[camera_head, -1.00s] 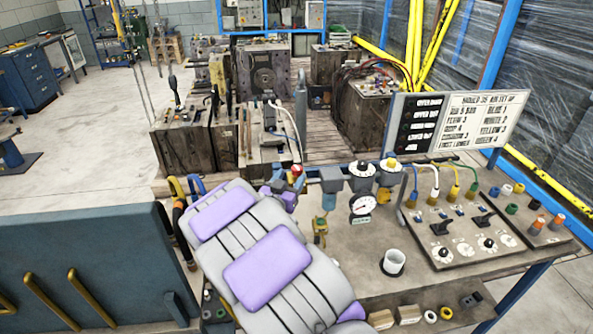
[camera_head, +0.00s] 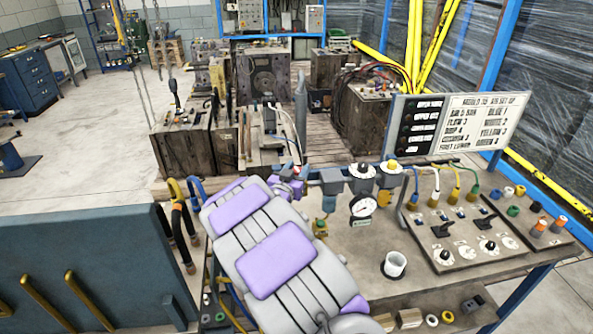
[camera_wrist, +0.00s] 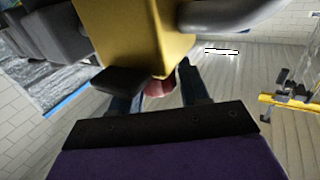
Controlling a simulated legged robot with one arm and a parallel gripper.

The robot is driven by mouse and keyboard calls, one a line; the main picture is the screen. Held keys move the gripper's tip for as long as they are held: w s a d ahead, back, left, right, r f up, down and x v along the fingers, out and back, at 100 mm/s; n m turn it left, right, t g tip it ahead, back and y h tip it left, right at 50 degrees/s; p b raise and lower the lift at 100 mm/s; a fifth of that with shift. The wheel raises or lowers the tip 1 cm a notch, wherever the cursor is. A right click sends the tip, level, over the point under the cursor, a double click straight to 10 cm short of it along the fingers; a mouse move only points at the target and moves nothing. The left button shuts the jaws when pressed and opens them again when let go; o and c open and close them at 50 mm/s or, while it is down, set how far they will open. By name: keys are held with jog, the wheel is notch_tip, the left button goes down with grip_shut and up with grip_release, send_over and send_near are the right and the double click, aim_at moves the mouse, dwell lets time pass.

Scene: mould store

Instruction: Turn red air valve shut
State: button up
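The red air valve shows in the wrist view as a dull red rounded piece (camera_wrist: 158,88), partly hidden below a yellow block (camera_wrist: 150,35). My gripper (camera_wrist: 160,98) is open, with one dark finger on each side of the red piece; I cannot tell whether they touch it. In the head view my gripper (camera_head: 288,187) is at the left end of the air line on the bench, and my grey and purple arm hides most of it. Only a sliver of red (camera_head: 298,169) shows there.
A switch panel (camera_head: 465,238) and a sign board (camera_head: 460,124) stand farther right. Hoses (camera_head: 180,225) hang to the left. Moulds stand behind.

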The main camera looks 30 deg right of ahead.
jog(key=c, duration=0.6)
jog(key=shift+w+a+r+p, duration=0.1)
jog(key=shift+r+p, duration=0.15)
jog(key=shift+p, duration=0.5)
jog(key=p, duration=0.1)
jog(key=m+g+h+p, duration=0.1)
jog(key=p, duration=0.1)
jog(key=shift+r+g, duration=0.2)
jog(key=shift+g, duration=0.1)
jog(key=m+g+h+p, duration=0.1)
jog(key=p, duration=0.2)
jog(key=shift+w+m, duration=0.1)
jog(key=shift+m, duration=0.2)
jog(key=shift+f+m+g+h+p, duration=0.35)
jog(key=shift+g+p, duration=0.2)
jog(key=shift+g, duration=0.25)
jog(key=o, duration=0.9)
